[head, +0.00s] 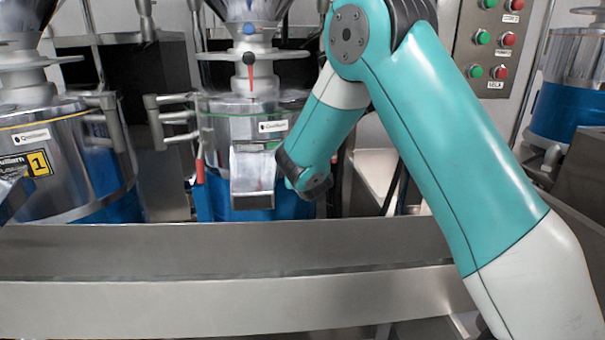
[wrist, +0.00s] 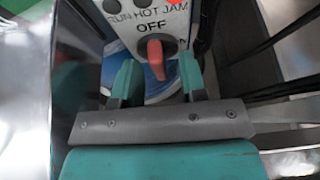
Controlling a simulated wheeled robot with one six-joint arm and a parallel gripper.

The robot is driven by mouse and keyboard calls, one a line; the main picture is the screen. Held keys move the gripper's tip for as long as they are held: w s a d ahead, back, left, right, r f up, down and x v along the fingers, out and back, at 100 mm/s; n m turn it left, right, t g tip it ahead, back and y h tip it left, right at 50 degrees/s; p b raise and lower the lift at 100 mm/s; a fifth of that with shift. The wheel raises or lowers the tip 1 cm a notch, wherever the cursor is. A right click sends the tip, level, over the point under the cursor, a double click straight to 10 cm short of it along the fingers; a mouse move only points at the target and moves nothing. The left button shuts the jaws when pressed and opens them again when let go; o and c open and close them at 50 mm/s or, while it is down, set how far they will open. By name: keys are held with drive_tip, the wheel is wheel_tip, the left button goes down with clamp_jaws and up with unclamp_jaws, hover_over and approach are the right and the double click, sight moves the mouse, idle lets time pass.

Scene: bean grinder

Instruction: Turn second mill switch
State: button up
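The second mill (head: 228,128), a steel drum with a blue lower part, stands mid-left in the head view. Its switch (wrist: 156,58) has a red handle on a light panel (wrist: 138,32) marked "OFF" and shows in the wrist view. The handle stands nearly upright in that picture, below the word "OFF". My gripper (wrist: 160,82) is open, with one teal finger on each side of the handle and gaps between. Whether the fingertips reach around the handle is hard to tell. In the head view my forearm and wrist hide the switch and the gripper.
The first mill (head: 50,165) with a yellow label stands at the left, another mill (head: 565,105) at the far right. A panel of green and red buttons (head: 495,40) is behind my arm. A long steel beam (head: 200,250) runs across the front. Dark cables (wrist: 265,50) hang right of the switch.

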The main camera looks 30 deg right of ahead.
drive_tip(key=shift+r, duration=0.1)
drive_tip(key=v, duration=1.7)
drive_tip(key=shift+s+p, duration=0.15)
drive_tip(key=shift+p, duration=0.2)
drive_tip(key=shift+a, duration=0.1)
